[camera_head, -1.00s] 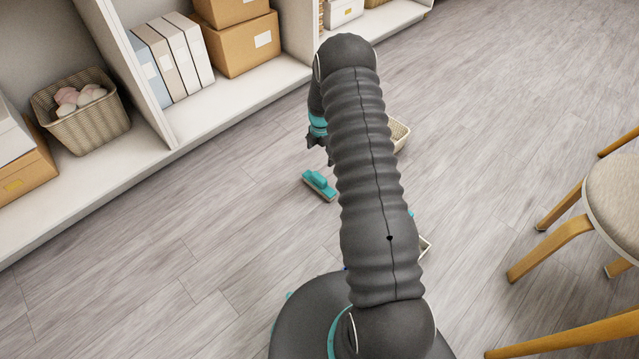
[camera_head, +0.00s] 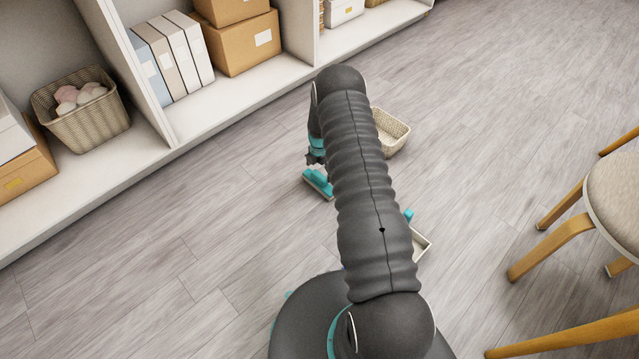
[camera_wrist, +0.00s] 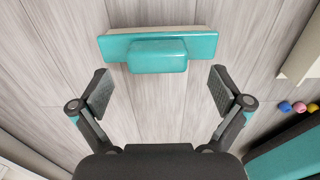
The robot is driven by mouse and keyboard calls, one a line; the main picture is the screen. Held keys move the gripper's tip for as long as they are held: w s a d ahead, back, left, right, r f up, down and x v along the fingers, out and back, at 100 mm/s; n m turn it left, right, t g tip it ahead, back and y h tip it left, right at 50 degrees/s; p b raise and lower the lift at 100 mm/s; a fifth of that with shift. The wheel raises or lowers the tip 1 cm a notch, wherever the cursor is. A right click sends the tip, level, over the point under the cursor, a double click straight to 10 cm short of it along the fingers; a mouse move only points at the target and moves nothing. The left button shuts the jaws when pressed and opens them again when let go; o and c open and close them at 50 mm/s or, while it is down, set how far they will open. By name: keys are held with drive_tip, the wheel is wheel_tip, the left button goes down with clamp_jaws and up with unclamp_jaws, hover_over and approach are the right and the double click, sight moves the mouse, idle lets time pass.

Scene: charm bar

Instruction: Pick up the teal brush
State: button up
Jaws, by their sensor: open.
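The teal brush (camera_head: 319,183) lies on the wooden floor, left of my arm in the head view. It has a flat teal back, a raised teal grip and a pale bristle edge. In the wrist view the brush (camera_wrist: 157,50) is at the top middle, lying crosswise ahead of the fingers. My gripper (camera_wrist: 157,90) is open and empty, its two fingers spread wide with bare floor between them. In the head view my gripper (camera_head: 316,160) is close above the brush, partly hidden by my arm.
A woven basket (camera_head: 398,140) stands on the floor behind my arm. A pale tray (camera_head: 424,246) is right of my arm, partly hidden. Shelving (camera_head: 240,95) runs along the upper left. A stool (camera_head: 615,190) stands at right. Small coloured balls (camera_wrist: 299,108) show at the wrist view's right.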

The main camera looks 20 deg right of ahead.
sight(319, 175)
drive_tip(key=shift+w+f, duration=0.1)
drive_tip(key=shift+f, duration=1.7)
drive_tip(key=c, duration=1.3)
drive_tip(key=shift+r, duration=0.1)
